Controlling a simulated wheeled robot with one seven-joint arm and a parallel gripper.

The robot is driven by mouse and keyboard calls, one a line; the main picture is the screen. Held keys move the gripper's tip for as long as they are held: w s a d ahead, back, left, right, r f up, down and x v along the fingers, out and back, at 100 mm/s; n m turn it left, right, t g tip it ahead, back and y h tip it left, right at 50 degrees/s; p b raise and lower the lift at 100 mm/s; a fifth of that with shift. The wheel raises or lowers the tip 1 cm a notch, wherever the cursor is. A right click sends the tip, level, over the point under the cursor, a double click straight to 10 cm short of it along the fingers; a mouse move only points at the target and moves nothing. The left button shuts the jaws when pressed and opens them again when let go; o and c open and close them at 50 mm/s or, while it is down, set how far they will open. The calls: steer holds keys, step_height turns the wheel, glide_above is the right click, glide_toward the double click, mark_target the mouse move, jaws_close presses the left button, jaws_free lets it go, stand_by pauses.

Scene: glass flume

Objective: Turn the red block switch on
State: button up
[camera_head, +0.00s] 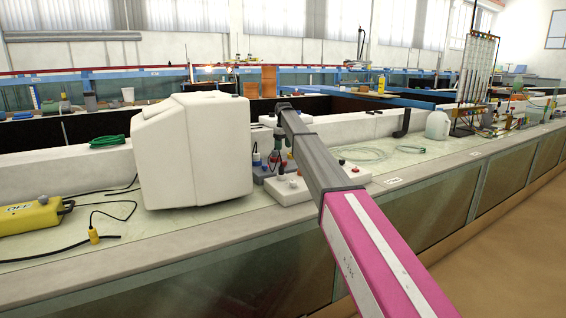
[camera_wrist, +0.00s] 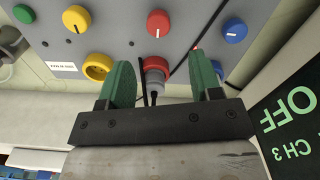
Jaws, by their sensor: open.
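In the wrist view, my gripper (camera_wrist: 159,62) is open, with one green finger on each side of a red switch part (camera_wrist: 156,64) on a grey panel (camera_wrist: 110,47). A grey round piece and a dark stem show just below the red. Whether the fingers touch it I cannot tell. A round red knob (camera_wrist: 158,22) with a white mark sits above it. A black display (camera_wrist: 292,122) at the right reads "OFF" and "CH 3" in green.
Orange (camera_wrist: 76,18), yellow (camera_wrist: 97,67), green (camera_wrist: 24,13) and blue (camera_wrist: 235,31) knobs are close around the fingers. In the head view, a large white container (camera_head: 193,150) stands left of my arm. A yellow box (camera_head: 32,216) marked "OFF" lies farther left.

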mark_target(284, 163)
step_height(284, 163, down, 8)
steer(key=shift+f, duration=0.2)
steer(key=shift+c, duration=0.3)
steer(key=c, duration=0.9)
